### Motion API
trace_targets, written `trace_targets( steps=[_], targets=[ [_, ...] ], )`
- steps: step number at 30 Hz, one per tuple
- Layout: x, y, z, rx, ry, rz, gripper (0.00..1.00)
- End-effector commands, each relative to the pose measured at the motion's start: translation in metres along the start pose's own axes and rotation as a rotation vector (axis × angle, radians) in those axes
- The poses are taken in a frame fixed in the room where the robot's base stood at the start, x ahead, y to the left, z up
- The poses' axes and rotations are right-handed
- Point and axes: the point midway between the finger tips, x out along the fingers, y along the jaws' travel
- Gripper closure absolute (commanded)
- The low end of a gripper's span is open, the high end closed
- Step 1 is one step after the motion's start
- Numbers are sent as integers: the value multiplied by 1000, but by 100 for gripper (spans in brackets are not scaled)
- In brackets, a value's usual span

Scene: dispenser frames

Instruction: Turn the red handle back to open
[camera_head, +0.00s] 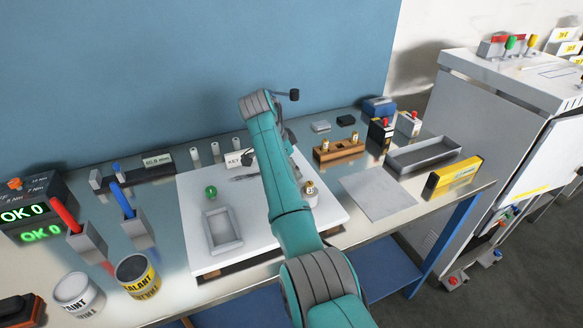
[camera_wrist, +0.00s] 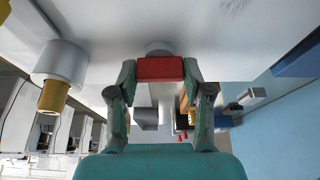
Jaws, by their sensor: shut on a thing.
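The red handle (camera_wrist: 165,70) is a short red block in the wrist view, lying crosswise in front of a pale round part (camera_wrist: 158,47). My gripper (camera_wrist: 160,75) has one finger at each end of the handle and is shut on it. How far the handle is turned I cannot tell. In the head view my arm reaches over the white board (camera_head: 192,195) and hides the handle and the fingertips.
A grey cylinder with a yellow end (camera_wrist: 55,93) stands close left in the wrist view. A grey mat (camera_head: 378,196) is bare.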

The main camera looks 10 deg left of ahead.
Motion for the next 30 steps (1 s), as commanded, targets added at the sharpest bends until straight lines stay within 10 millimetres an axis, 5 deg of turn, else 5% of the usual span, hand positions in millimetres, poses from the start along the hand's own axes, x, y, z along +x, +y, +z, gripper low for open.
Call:
trace_targets(
  steps=[19,20,22,30],
  targets=[
    [0,0,0,47,-1,19,85],
    [0,0,0,47,-1,19,45],
    [0,0,0,47,-1,19,28],
    [0,0,0,46,-1,19,25]
  ],
)
